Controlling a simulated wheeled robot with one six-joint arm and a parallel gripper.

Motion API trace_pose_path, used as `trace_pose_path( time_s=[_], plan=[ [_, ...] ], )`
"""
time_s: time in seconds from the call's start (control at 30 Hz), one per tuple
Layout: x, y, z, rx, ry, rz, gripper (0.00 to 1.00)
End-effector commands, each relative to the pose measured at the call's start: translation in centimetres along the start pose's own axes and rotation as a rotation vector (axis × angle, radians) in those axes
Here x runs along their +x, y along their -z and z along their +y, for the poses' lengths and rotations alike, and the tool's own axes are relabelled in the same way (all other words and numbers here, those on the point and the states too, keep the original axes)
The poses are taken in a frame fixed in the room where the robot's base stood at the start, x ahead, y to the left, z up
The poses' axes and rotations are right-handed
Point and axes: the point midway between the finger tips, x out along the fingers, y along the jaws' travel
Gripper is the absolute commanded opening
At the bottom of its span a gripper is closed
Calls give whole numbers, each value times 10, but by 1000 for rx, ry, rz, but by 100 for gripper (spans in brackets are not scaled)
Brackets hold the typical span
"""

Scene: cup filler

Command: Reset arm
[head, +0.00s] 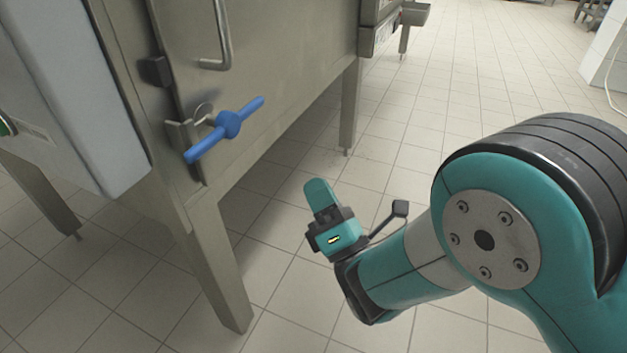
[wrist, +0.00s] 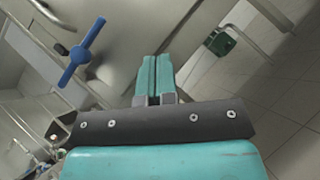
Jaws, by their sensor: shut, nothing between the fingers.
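My gripper (head: 321,193) is in the middle of the head view, at the end of my teal arm. It is in front of the steel machine and to the right of its blue handle, apart from both. In the wrist view my gripper (wrist: 157,62) has its two teal fingers side by side, shut and with nothing between them.
The steel machine (head: 285,75) stands on legs at the left. Its blue handle (head: 229,124) sticks out from the front and also shows in the wrist view (wrist: 80,52). A metal bar handle (head: 222,35) is above it. The tiled floor (head: 420,115) is open to the right.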

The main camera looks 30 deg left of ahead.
Motion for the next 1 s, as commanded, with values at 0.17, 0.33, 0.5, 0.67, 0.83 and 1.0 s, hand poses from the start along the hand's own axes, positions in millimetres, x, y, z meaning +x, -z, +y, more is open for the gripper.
trace_pose_path(
  time_s=[0.17, 0.33, 0.5, 0.67, 0.83, 1.0],
  plan=[
    [0, 0, 0, 0, 0, 0, 0],
    [0, 0, 0, 0, 0, 0, 0],
    [16, -26, -1, 75, 80, -5, 0],
    [42, -109, -8, 377, 363, -55, 0],
    [30, -200, 5, 836, 729, -204, 0],
    [-19, -262, 51, 1275, 1061, -444, 0]
  ],
)
